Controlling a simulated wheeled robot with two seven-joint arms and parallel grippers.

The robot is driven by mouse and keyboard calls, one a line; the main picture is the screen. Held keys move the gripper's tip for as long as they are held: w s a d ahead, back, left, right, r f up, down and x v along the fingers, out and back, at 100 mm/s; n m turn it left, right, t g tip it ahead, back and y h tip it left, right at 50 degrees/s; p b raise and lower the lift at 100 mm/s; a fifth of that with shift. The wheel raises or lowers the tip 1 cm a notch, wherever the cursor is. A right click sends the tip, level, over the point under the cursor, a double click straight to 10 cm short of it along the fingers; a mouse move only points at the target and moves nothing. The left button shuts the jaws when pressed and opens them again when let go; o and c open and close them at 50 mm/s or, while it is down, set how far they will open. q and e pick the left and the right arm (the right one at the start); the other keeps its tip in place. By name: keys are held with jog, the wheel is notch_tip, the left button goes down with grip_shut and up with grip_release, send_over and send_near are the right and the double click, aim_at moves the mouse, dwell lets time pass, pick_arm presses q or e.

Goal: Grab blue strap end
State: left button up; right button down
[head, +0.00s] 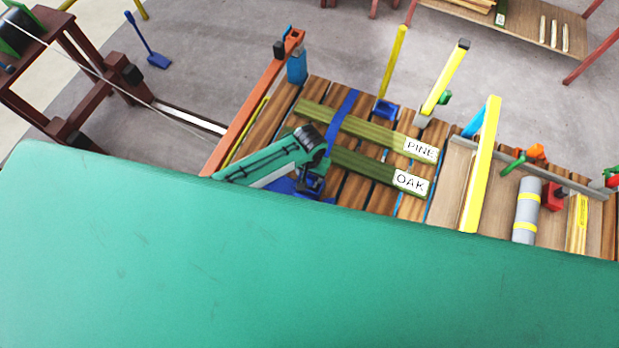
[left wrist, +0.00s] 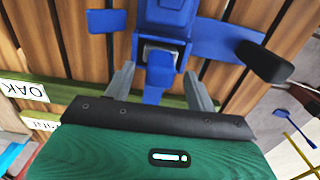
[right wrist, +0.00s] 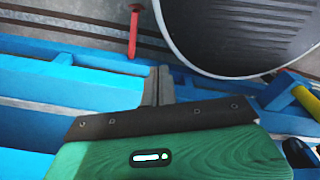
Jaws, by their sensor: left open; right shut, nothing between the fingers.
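The blue strap (head: 343,107) runs across the green boards marked PINE (head: 340,126) and OAK (head: 370,171), with more blue at my left gripper. In the left wrist view a wide blue strap piece (left wrist: 225,42) lies right of a blue buckle-like block (left wrist: 165,25), and a short blue piece (left wrist: 106,21) lies left of it. My left gripper (left wrist: 160,85) is open, its fingers either side of the block's lower blue part (left wrist: 160,75); I cannot tell whether they touch. In the head view the left gripper (head: 312,180) is over the slats. My right gripper (right wrist: 158,85) is shut and empty.
A dark block (left wrist: 265,62) sits by the strap's right side. Yellow posts (head: 393,62) and a yellow bar (head: 480,165) rise from the slatted table (head: 355,195). Near my right gripper are blue beams (right wrist: 70,85), a red hammer-like piece (right wrist: 133,30) and a large grey round thing (right wrist: 240,35).

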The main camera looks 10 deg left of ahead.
pick_arm(q)
jog(key=shift+f, duration=0.95)
jog(key=c, duration=1.1)
jog(key=shift+r, duration=0.1)
